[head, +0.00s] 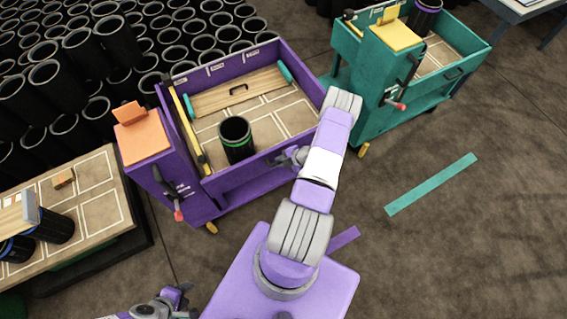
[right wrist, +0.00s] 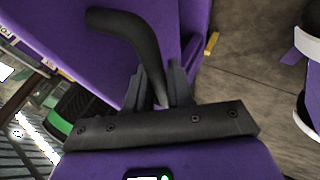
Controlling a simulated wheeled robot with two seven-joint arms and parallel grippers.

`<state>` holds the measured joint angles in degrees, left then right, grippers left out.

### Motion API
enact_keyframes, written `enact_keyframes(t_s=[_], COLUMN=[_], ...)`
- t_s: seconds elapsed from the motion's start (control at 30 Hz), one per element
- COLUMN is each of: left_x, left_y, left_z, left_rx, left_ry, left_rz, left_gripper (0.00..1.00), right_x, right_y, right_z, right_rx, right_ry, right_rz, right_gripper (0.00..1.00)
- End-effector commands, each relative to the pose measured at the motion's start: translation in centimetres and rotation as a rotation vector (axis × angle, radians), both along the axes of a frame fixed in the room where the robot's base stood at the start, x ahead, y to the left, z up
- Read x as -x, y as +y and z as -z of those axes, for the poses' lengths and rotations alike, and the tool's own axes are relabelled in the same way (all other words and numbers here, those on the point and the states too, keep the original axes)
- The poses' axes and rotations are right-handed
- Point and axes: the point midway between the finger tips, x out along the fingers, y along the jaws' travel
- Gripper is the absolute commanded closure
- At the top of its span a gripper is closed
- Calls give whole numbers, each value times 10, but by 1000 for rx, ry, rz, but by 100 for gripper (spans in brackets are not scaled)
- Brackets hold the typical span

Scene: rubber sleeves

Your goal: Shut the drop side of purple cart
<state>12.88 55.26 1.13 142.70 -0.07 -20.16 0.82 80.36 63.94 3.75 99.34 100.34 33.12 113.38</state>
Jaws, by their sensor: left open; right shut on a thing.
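The purple cart (head: 190,205) stands at the centre of the head view. Its near long side (head: 247,176) is a purple panel that looks raised along the bed; whether it is latched is unclear. My right gripper (head: 285,158) is at that side, near its right half. In the right wrist view, its fingers (right wrist: 158,85) are shut on a black curved handle (right wrist: 120,25) beside a purple panel. A red-tipped lever (head: 178,214) hangs on the cart's left end. My left gripper (head: 184,298) is open and empty at the bottom edge, away from the cart.
A black sleeve with a green band (head: 236,140) stands in the cart bed near the raised side. A teal cart (head: 375,90) stands close on the right. A low table (head: 115,205) is at left. Many black sleeves fill the back left.

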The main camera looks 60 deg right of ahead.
Motion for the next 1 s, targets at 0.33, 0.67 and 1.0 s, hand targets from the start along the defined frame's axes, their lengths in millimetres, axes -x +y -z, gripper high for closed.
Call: enact_keyframes(t_s=[0.33,0.67,1.0], left_x=[0,0,0], left_y=[0,0,0], left_z=[0,0,-4], left_rx=[0,0,0], left_ry=[0,0,0], left_rz=[0,0,0], left_gripper=[56,56,56], right_x=[-3,-4,5], right_y=[-2,-3,-4], right_z=[-2,-2,-14], right_rx=[4,5,6], right_ry=[-4,-6,-6], right_rz=[1,0,1], right_gripper=[100,58,58])
